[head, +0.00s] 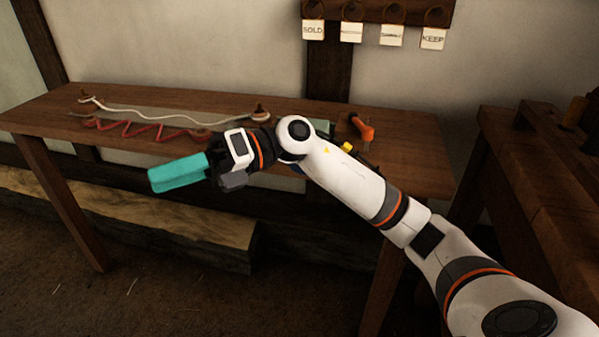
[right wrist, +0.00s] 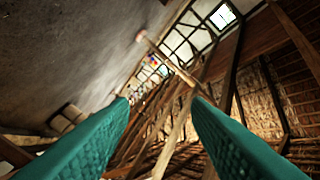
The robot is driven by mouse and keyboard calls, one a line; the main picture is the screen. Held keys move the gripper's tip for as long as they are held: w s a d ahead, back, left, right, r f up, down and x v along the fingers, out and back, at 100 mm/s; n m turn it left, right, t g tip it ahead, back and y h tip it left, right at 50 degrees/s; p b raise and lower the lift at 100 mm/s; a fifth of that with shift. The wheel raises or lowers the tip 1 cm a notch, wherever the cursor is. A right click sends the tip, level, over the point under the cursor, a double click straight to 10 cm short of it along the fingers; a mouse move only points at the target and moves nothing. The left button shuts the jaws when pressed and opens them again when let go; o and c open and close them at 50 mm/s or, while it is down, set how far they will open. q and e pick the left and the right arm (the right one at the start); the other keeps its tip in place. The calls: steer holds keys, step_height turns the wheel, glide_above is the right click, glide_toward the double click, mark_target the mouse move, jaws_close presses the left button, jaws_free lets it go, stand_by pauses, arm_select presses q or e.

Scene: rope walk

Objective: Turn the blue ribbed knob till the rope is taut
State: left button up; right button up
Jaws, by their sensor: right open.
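A pale rope (head: 170,114) runs in a slack, wavy line along the wooden bench (head: 50,108) in the head view, between a peg (head: 84,97) at the left and a peg (head: 260,114) near the middle. The blue ribbed knob cannot be made out clearly; my right arm covers part of the bench, and only a sliver of blue shows under it. My right gripper (head: 180,174) has teal fingers and is held in front of the bench, pointing left, empty. In the right wrist view its fingers (right wrist: 160,130) stand apart with nothing between them. My left gripper is not seen.
A red zigzag cord (head: 140,128) lies in front of the rope. An orange-handled thing (head: 362,128) and a yellow piece (head: 346,148) are right of my wrist. Tags (head: 352,34) hang on the wall. Another wooden bench (head: 545,170) stands at the right. A timber beam (head: 150,215) lies below.

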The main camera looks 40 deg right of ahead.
steer(key=s+d+r+t+h+b, duration=0.1)
steer(key=d+r+h, duration=0.1)
steer(key=d+h, duration=0.85)
steer(key=d+r+t+h, duration=0.1)
steer(key=d+r+h, duration=0.3)
steer(key=d, duration=1.2)
steer(key=shift+h, duration=0.45)
steer(key=b+x, duration=0.2)
steer(key=x, duration=0.4)
steer(key=shift+a+f+b, duration=0.2)
steer(key=shift+f+b, duration=0.15)
steer(key=b+x, duration=0.2)
steer(key=x, duration=0.3)
steer(key=shift+w+a+f, duration=0.15)
steer(key=shift+f, duration=0.15)
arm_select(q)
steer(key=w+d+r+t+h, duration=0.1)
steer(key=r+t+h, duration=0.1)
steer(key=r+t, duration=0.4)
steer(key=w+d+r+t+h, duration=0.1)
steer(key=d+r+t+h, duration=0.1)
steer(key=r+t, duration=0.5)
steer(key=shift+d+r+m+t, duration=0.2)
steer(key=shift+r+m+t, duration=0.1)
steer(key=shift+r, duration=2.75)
arm_select(e)
steer(key=shift+w+a+f, duration=0.1)
steer(key=shift+f, duration=0.2)
steer(key=shift+c, duration=0.5)
jaws_close()
